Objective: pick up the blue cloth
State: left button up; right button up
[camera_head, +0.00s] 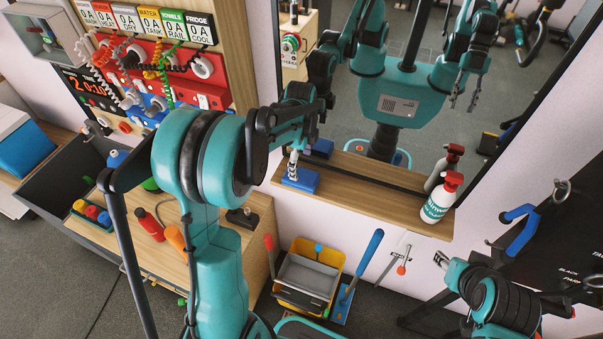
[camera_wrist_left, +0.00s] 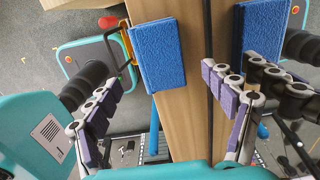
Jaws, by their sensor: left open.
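The blue cloth (camera_head: 299,181) is a flat, folded rectangle with a rough weave on the wooden shelf below the mirror. It also shows in the left wrist view (camera_wrist_left: 157,52), ahead of the jaws. My left gripper (camera_head: 293,164) is at the cloth in the head view, its fingers pointing down. Whether a fingertip touches the cloth I cannot tell. My right gripper (camera_head: 441,259) is far off at the lower right, too small to judge.
The mirror (camera_head: 430,110) stands right behind the shelf (camera_head: 385,205) and reflects the cloth and my arms. A yellow bucket (camera_head: 312,268) is on the floor below. Another blue item (camera_head: 22,149) lies far left.

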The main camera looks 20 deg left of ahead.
aim_at(301, 175)
pick_arm(q)
notch_tip(301, 175, down, 7)
jog(key=shift+w+f+b, duration=0.1)
jog(key=shift+b, duration=0.75)
jog(key=c, duration=1.2)
